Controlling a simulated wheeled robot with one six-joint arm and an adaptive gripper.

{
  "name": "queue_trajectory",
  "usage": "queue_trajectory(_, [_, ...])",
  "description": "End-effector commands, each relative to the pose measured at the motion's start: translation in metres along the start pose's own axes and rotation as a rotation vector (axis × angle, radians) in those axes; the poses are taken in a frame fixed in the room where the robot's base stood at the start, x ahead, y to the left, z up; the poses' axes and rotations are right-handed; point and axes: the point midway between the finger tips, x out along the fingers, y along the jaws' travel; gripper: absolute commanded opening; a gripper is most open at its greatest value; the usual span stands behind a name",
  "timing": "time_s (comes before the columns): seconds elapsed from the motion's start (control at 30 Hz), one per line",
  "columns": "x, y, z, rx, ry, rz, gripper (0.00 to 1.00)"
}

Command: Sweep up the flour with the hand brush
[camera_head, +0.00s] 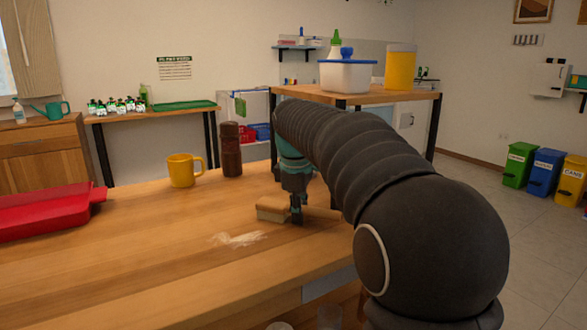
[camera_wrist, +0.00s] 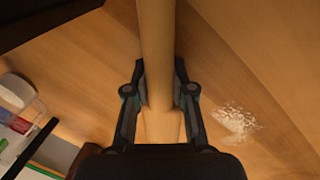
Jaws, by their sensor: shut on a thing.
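The flour (camera_head: 239,239) is a thin white patch on the wooden table (camera_head: 120,262), in the middle of the head view. It also shows at the right in the wrist view (camera_wrist: 234,120). The hand brush (camera_head: 272,210) has a pale wooden body and lies low at the tabletop, to the right of and behind the flour. My gripper (camera_head: 297,212) is shut on the brush's handle, which runs between the fingers in the wrist view (camera_wrist: 157,60). The brush is beside the flour, apart from it. I cannot tell whether its bristles touch the table.
A red dustpan-like tray (camera_head: 45,212) lies at the left of the table. A yellow mug (camera_head: 184,170) and a dark brown grinder (camera_head: 231,150) stand near the back edge. The tabletop between the tray and the flour is clear.

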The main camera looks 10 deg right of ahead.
Motion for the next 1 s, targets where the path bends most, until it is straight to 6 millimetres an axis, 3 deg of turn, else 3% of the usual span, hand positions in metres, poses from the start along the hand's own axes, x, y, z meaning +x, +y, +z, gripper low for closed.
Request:
queue_trajectory(0.17, [-0.025,0.006,0.001,-0.001,0.002,0.003,0.0])
queue_trajectory(0.7, [-0.07,0.014,0.0,-0.001,0.001,0.002,0.0])
queue_trajectory(1.0, [-0.08,0.016,0.0,-0.002,0.001,0.001,0.0])
